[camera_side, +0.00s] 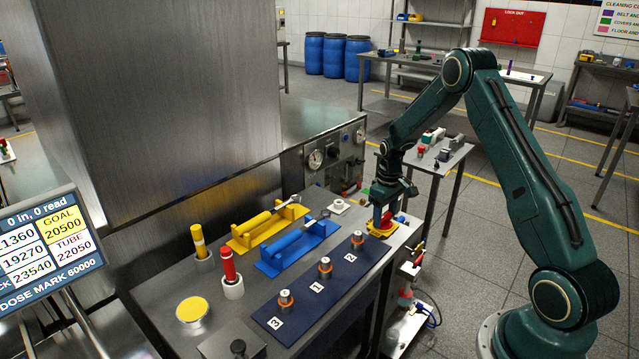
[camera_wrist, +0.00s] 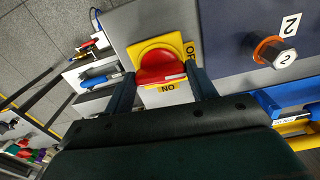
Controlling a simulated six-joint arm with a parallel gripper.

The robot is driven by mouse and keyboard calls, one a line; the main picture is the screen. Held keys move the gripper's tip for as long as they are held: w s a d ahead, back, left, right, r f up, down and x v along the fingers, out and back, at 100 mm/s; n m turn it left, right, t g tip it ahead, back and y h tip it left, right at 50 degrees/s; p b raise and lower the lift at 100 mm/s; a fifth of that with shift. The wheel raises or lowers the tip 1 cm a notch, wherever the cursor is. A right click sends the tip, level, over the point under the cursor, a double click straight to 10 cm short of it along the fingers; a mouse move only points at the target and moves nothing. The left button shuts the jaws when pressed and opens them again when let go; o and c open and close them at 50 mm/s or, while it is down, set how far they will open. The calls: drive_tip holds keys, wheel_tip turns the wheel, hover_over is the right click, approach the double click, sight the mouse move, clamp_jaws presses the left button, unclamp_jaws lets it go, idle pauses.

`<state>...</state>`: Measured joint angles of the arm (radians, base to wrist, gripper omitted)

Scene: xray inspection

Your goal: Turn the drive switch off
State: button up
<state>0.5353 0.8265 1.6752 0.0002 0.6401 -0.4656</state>
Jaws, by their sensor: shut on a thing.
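The drive switch is a red knob (camera_wrist: 160,66) on a yellow plate (camera_wrist: 138,47). Its ON label (camera_wrist: 167,87) shows below the knob in the wrist view, and a partly hidden OFF label (camera_wrist: 189,48) shows at its right. A pale mark lies on the knob's lower right; I cannot tell for certain which label it points to. In the side view the yellow plate (camera_side: 380,232) sits at the bench's far right corner. My gripper (camera_side: 386,216) is down over it, shut on the knob, with a finger on each side in the wrist view (camera_wrist: 162,84).
A dark blue mat (camera_side: 330,279) with several numbered capped pieces lies left of the switch. Blue (camera_side: 296,247) and yellow (camera_side: 268,227) handled tools lie behind it. A gauge panel (camera_side: 332,156) stands at the back. A side table (camera_side: 437,160) with small items is behind my gripper.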

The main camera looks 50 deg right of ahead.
sight(384, 216)
drive_tip(key=shift+n, duration=0.5)
drive_tip(key=o, duration=1)
wheel_tip(384, 216, up, 14)
drive_tip(key=shift+f, duration=0.1)
idle(0.5)
